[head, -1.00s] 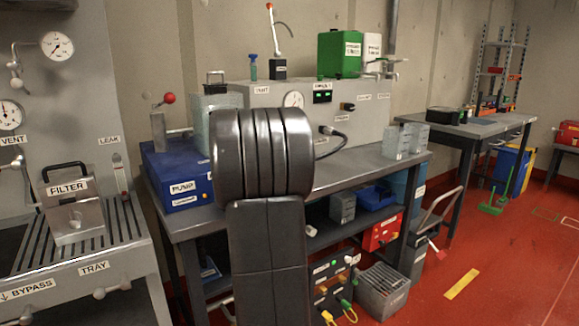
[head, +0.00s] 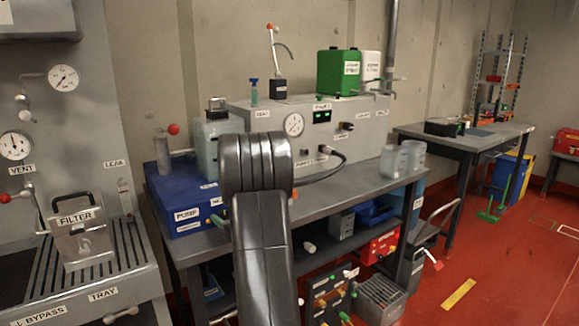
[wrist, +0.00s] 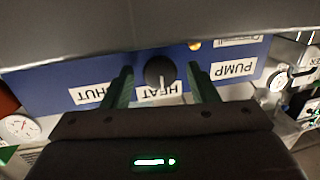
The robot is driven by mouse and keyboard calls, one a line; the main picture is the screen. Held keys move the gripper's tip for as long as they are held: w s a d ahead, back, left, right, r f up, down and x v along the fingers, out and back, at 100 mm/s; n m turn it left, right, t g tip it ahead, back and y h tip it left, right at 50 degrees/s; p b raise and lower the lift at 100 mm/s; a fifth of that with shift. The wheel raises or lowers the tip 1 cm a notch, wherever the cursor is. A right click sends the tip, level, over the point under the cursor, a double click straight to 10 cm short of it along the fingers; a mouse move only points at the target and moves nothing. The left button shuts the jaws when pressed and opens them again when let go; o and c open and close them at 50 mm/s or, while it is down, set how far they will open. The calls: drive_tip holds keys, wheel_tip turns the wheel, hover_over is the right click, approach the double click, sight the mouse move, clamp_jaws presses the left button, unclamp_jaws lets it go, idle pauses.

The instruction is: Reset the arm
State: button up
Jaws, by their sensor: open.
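My gripper (wrist: 160,84) is open in the wrist view, with its two dark green fingers apart. A black round knob (wrist: 159,71) on a blue panel (wrist: 50,82) shows between the fingers. I cannot tell whether they touch it. The panel's labels PUMP (wrist: 234,69), HEAT (wrist: 159,89) and one ending in HUT (wrist: 92,94) appear upside down. The blue box (head: 180,205) labelled PUMP is left of my arm on the bench.
The steel bench (head: 345,190) carries a grey unit with a gauge (head: 293,125), a green container (head: 338,72) and clear jars (head: 394,162). A filter housing (head: 78,230) stands on a slotted tray at left. Red floor (head: 500,275) is open at right.

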drive_tip(key=m+p, duration=0.2)
drive_tip(key=p, duration=0.1)
drive_tip(key=shift+r+m+y, duration=0.15)
drive_tip(key=shift+m+y, duration=0.15)
drive_tip(key=shift+m, duration=0.1)
drive_tip(key=v, duration=0.4)
drive_tip(key=shift+s+d+f+b, duration=0.1)
drive_tip(key=shift+d+f+b, duration=0.1)
drive_tip(key=shift+f+b, duration=0.15)
drive_tip(key=shift+v, duration=0.9)
